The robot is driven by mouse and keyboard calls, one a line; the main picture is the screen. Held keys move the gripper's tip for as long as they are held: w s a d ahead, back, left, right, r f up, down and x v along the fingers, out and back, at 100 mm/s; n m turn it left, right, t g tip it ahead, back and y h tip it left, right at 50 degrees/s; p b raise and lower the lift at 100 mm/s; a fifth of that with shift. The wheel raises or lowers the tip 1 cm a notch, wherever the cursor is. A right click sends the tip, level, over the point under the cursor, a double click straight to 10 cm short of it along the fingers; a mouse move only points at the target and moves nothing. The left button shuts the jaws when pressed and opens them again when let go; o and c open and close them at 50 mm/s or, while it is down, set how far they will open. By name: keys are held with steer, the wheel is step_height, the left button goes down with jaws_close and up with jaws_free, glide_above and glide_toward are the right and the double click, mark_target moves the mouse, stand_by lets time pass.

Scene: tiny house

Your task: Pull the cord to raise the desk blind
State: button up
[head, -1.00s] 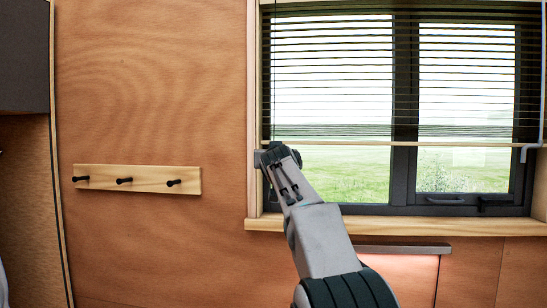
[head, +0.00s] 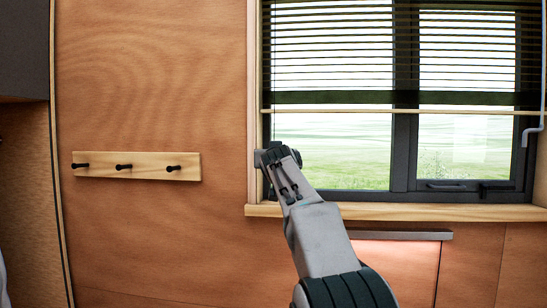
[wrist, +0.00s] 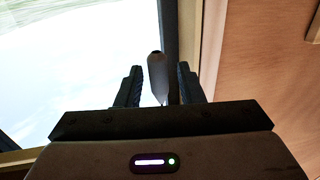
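The desk blind (head: 330,70) hangs in the upper part of the window, its slats spread and its pale bottom rail (head: 330,109) well above the sill. My gripper (head: 277,155) is at the window's left edge, below the rail. In the wrist view a small pale cord pull with a dark end (wrist: 157,75) stands between the two fingers of my gripper (wrist: 158,88). The fingers are apart, with a narrow gap seen on each side of the pull.
A wooden sill (head: 400,211) juts out below the window, with a grey-edged ledge (head: 400,235) under it. A rail with three black pegs (head: 140,166) is on the wall to the left. A dark cabinet (head: 22,50) is at the upper left.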

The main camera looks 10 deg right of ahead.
steer(key=shift+s, duration=0.1)
steer(key=s+a+b, duration=0.1)
steer(key=s+b, duration=0.6)
steer(key=s, duration=0.6)
steer(key=shift+s+a, duration=0.3)
steer(key=shift+o, duration=0.3)
